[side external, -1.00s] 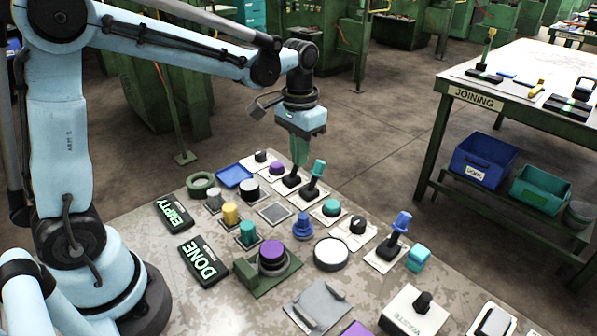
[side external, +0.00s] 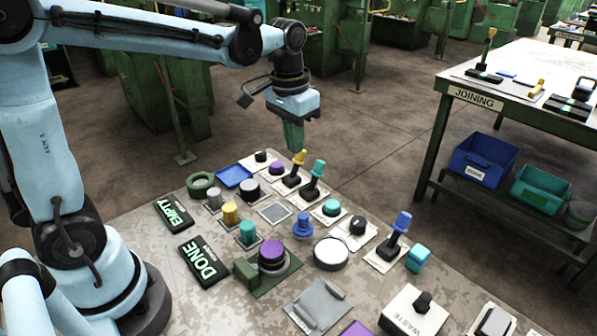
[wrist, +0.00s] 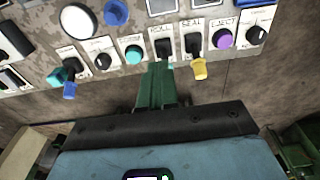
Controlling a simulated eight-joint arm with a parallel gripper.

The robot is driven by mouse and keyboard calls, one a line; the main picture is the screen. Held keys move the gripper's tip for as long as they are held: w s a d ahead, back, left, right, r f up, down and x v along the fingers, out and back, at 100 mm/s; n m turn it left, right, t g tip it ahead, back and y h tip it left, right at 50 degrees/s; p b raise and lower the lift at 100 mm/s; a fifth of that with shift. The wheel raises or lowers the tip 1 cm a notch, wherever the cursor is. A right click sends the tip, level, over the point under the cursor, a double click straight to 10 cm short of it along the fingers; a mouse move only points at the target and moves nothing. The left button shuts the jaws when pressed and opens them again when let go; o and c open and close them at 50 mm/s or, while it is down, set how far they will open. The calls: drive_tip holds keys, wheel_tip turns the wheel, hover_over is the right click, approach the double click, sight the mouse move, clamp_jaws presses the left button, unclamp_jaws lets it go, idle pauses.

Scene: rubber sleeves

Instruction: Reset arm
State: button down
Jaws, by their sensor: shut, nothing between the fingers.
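My gripper (side external: 294,146) is shut and empty. It hangs pointing down above the back edge of the bench, just behind the yellow-topped lever (side external: 295,171). The yellow lever, by the SEAL label, also shows in the wrist view (wrist: 199,68), to the right of the fingers. A teal-topped lever (side external: 317,169) stands beside the yellow one. I cannot tell whether the fingertips touch anything.
The bench holds a blue lever (side external: 401,224), a purple button (side external: 271,252), a white disc (side external: 331,253), and DONE (side external: 203,261) and EMPTY (side external: 173,212) plates. A blue tray (side external: 233,177) lies at the back. The JOINING table (side external: 445,122) stands right.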

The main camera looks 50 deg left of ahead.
drive_tip(key=s+d+t, duration=0.1)
drive_tip(key=s+t, duration=0.5)
drive_tip(key=s, duration=0.4)
drive_tip(key=shift+f, duration=0.45)
